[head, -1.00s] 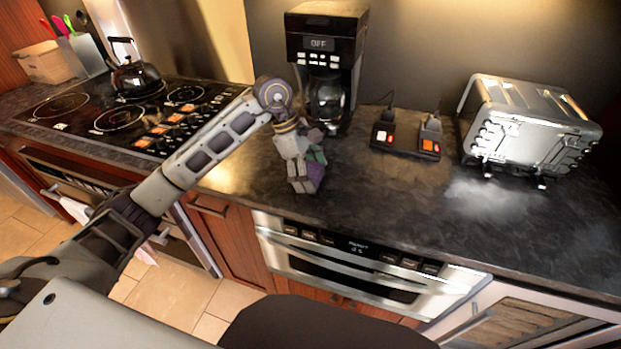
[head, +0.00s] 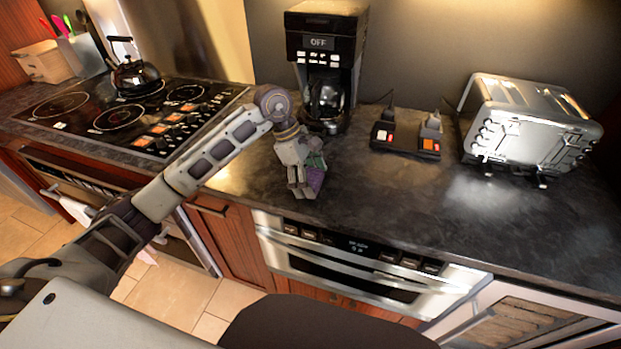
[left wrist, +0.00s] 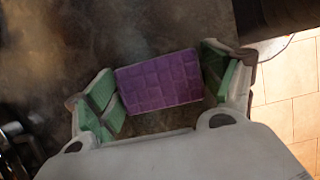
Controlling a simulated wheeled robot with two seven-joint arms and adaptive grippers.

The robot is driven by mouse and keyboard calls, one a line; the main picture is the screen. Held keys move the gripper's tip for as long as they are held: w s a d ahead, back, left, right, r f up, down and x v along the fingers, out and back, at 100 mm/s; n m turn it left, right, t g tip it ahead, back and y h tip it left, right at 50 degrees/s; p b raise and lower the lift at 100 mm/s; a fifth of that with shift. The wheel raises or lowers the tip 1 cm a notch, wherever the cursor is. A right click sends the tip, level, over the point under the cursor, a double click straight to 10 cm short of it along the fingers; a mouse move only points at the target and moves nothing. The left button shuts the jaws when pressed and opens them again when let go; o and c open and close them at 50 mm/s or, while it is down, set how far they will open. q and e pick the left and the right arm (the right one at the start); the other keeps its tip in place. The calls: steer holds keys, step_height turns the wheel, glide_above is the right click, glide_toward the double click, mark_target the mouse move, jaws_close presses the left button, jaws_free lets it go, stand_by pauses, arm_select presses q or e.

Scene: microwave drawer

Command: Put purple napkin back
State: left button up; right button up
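The purple napkin (left wrist: 160,82) is a folded, quilted-looking rectangle on the dark countertop. In the head view only a small purple patch of it (head: 315,182) shows beside my left gripper (head: 307,178), in front of the coffee maker. In the left wrist view my left gripper (left wrist: 168,92) is open, with its green-padded fingers on either side of the napkin. The right finger looks very near the napkin's edge, and a small gap shows at the left finger. I cannot tell whether either finger touches it. My right gripper is not in view.
The coffee maker (head: 325,65) stands just behind my left gripper. A black power strip (head: 406,139) and a toaster (head: 530,124) are to the right. The stove (head: 125,113) with a kettle (head: 134,76) is left. A drawer microwave (head: 360,262) is below the counter. Counter front-right is clear.

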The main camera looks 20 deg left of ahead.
arm_select(q)
steer(key=shift+o, duration=1.1)
steer(key=shift+r, duration=0.15)
steer(key=v, duration=1.2)
stand_by(1.0)
